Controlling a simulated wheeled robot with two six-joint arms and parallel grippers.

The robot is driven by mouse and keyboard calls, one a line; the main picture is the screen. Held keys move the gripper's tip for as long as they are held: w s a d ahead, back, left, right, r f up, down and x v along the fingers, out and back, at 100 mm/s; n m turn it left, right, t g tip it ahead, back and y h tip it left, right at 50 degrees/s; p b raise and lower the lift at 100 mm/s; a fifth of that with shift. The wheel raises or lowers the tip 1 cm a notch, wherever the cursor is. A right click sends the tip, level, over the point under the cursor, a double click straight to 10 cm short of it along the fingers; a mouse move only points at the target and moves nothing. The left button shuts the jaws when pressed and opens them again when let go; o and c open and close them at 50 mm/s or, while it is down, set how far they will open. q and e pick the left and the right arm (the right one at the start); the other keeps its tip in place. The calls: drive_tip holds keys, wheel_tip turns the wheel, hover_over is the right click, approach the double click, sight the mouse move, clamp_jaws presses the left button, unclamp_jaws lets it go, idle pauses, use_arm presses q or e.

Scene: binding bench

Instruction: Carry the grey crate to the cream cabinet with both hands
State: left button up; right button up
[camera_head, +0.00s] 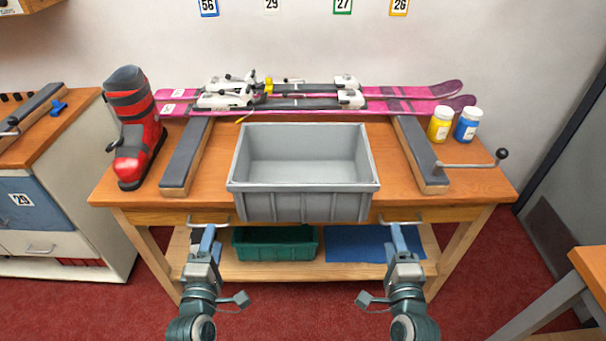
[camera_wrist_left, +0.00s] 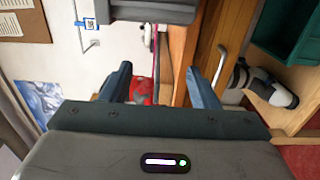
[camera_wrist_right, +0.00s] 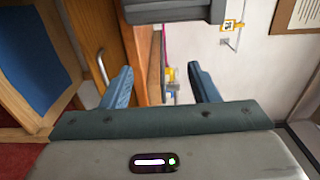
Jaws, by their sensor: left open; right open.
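The grey crate (camera_head: 302,205) sits upright and empty on the middle of the wooden bench, its front near the bench's front edge. A grey shape at the top of each wrist view looks like part of it. My left gripper (camera_head: 207,240) is open and empty, in front of the bench, below and left of the crate. My right gripper (camera_head: 397,240) is open and empty, below and right of the crate. Neither touches the crate.
The bench (camera_head: 470,185) also carries a red-black boot (camera_head: 135,125), pink skis (camera_head: 420,92) behind the crate, dark-padded rests on both sides, and yellow (camera_head: 440,123) and blue (camera_head: 467,124) jars. A green bin (camera_head: 275,243) lies on the shelf below. A tool (camera_head: 40,108) lies on the cabinet top.

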sight(230, 197)
use_arm(q)
drive_tip(key=w+d, duration=0.1)
drive_tip(key=w, duration=1.1)
drive_tip(key=shift+w+d, duration=0.25)
drive_tip(key=shift+w, duration=0.1)
use_arm(e)
drive_tip(key=w+a, duration=0.1)
drive_tip(key=w, duration=1.1)
drive_tip(key=shift+w+a, duration=0.25)
drive_tip(key=shift+w, duration=0.1)
use_arm(q)
drive_tip(key=shift+w+f, duration=0.1)
use_arm(e)
drive_tip(key=shift+w+f, duration=0.1)
use_arm(q)
drive_tip(key=shift+d, duration=0.2)
use_arm(e)
drive_tip(key=shift+a, duration=0.2)
use_arm(q)
drive_tip(key=shift+r, duration=0.2)
use_arm(e)
drive_tip(key=shift+r, duration=0.2)
